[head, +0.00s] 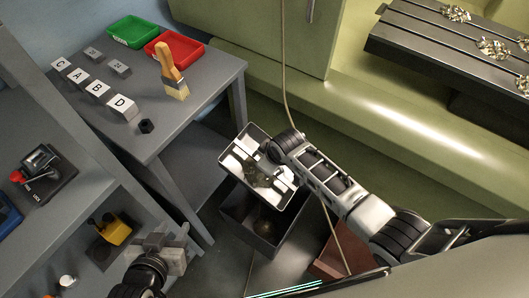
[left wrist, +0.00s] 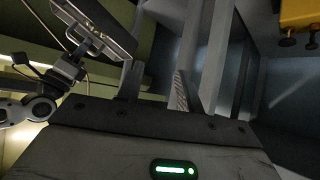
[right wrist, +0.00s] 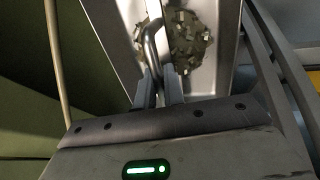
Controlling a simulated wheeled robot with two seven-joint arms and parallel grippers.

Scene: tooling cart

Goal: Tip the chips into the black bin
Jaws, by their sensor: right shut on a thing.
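My right gripper (head: 277,167) is shut on the handle (right wrist: 152,45) of a metal pan (head: 246,146). The pan is held tilted above the black bin (head: 238,215), covering part of its opening. A clump of metal chips (right wrist: 192,42) lies in the pan in the right wrist view; it shows dimly in the head view (head: 258,174). A dim brownish lump (head: 264,226) shows inside the bin; I cannot tell what it is. My left gripper (head: 170,250) is empty with its fingers apart, left of the bin; its fingers show in the left wrist view (left wrist: 155,88).
A grey bench (head: 185,110) at left holds lettered blocks (head: 97,92), a brush (head: 171,75), a green tray (head: 130,32) and a red tray (head: 195,48). More chip clumps (head: 492,47) lie on the slotted machine table (head: 440,45). A hose (head: 283,80) hangs behind the pan.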

